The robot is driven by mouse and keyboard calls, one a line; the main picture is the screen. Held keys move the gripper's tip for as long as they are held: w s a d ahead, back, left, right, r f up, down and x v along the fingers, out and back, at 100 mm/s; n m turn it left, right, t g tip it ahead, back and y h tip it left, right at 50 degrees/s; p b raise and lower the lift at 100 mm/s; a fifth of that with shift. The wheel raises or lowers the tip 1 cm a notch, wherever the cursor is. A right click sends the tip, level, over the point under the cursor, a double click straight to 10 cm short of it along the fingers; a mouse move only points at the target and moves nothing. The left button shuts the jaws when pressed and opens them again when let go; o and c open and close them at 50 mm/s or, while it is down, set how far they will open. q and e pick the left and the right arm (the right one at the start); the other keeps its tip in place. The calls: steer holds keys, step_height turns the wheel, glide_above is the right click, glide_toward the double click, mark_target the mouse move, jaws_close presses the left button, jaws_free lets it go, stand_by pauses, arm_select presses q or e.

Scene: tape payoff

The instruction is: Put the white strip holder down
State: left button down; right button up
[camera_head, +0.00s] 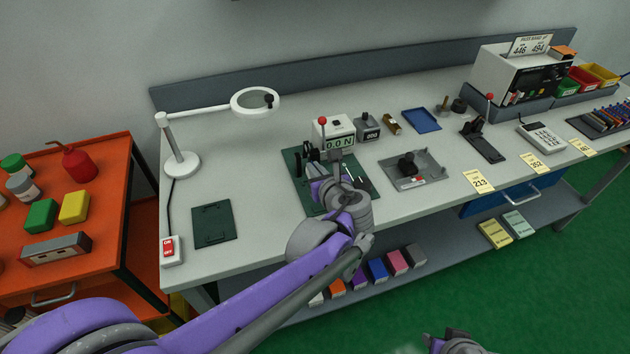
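My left arm reaches in from the lower left, and its gripper (338,158) is over the dark green mat (297,178), in front of the white gauge (329,131) that reads 0.0 N. The wrist hides most of the gap between the fingers, so I cannot tell whether they are shut on something. I cannot make out a white strip holder clearly; it may be hidden behind the gripper. A thin pale piece lies on the mat just right of the gripper. My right gripper (455,343) is partly in view at the bottom edge, away from the bench.
A grey tray (432,172) with a black part lies right of the mat. A blue tray (421,120) is behind it. A magnifier lamp (182,164) and a dark green plate (213,223) are on the left. The bench front between mat and plate is clear.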

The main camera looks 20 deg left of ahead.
arm_select(q)
steer(key=shift+f, duration=2)
steer(key=shift+f+b, duration=0.15)
steer(key=shift+b, duration=0.25)
steer(key=c, duration=1.1)
jaws_free()
steer(key=shift+o, duration=0.2)
steer(key=shift+s+d+r, duration=0.1)
steer(key=shift+r, duration=0.2)
steer(key=v, duration=1.1)
steer(key=shift+s+d+p, duration=0.2)
steer(key=shift+s+p, duration=0.05)
steer(key=shift+p, duration=0.15)
